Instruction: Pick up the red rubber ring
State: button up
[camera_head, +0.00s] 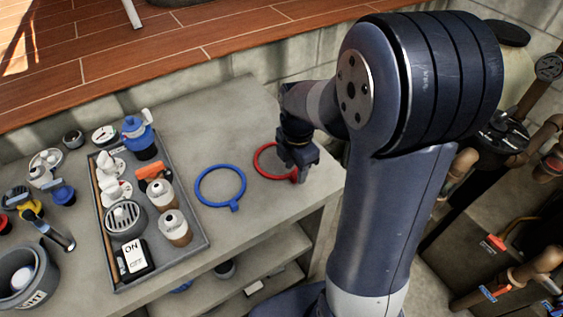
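The red rubber ring (262,170) lies on the grey bench near its right end. Its right part is hidden behind my gripper. My gripper (298,176) points down at the ring's right side, where a bit of red shows at the fingertips. It is too small and too covered to tell whether the fingers are open or shut on the ring. A blue ring (201,173) with a small tab lies just left of the red one, apart from it.
A grey tray (199,239) of bottles, fittings and an orange-handled tool stands to the left. A dark bucket (20,268) stands at the front left. The bench top (225,115) behind the rings is clear. Pipes (525,275) and pool equipment are at the right.

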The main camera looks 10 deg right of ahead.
notch_tip(320, 180, down, 2)
grip_shut()
dwell(0.5)
